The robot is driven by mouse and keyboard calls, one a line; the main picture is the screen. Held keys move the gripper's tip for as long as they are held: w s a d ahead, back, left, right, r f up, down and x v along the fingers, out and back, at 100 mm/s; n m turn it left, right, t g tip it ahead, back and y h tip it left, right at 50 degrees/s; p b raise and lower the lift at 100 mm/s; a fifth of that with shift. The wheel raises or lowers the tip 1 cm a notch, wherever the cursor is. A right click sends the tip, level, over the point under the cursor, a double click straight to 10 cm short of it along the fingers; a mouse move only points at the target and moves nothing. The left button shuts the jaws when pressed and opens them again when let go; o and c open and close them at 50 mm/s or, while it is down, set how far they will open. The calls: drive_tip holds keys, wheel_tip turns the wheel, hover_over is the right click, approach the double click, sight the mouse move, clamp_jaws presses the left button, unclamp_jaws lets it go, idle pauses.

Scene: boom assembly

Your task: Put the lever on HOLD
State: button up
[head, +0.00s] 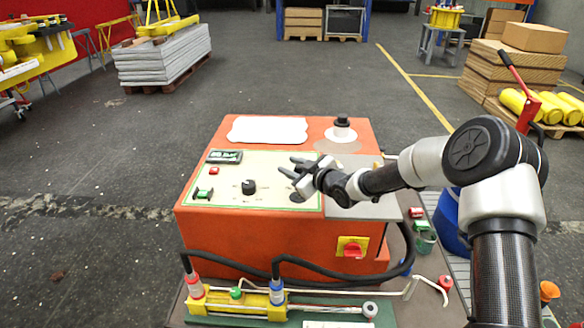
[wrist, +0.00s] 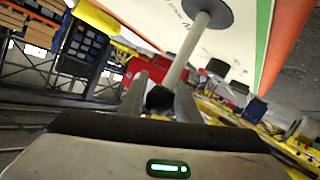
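The lever (wrist: 186,52) is a grey rod standing out from the pale control panel (head: 225,178) at a dark round base (wrist: 208,12), with a black knob (wrist: 160,98) on its end. In the wrist view the knob lies between the two fingers of my gripper (wrist: 160,100), which are apart; I cannot tell whether either touches it. In the head view my gripper (head: 291,167) is over the right part of the panel, fingers pointing left, and hides most of the lever. The panel lettering, including HOLD, is not readable.
The panel is on an orange machine (head: 240,235). A black dial (head: 249,187), a green switch (head: 203,193) and a small display (head: 225,156) lie left of my gripper. A red and yellow switch (head: 352,247) is on the front face. Yellow valve gear (head: 235,302) stands in front.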

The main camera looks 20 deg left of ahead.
drive_tip(key=shift+o, duration=1.2)
drive_tip(key=p+v, duration=0.2)
drive_tip(key=v, duration=1.5)
drive_tip(key=shift+s, duration=0.25)
drive_tip(key=shift+d+r, duration=0.1)
drive_tip(key=shift+r, duration=0.05)
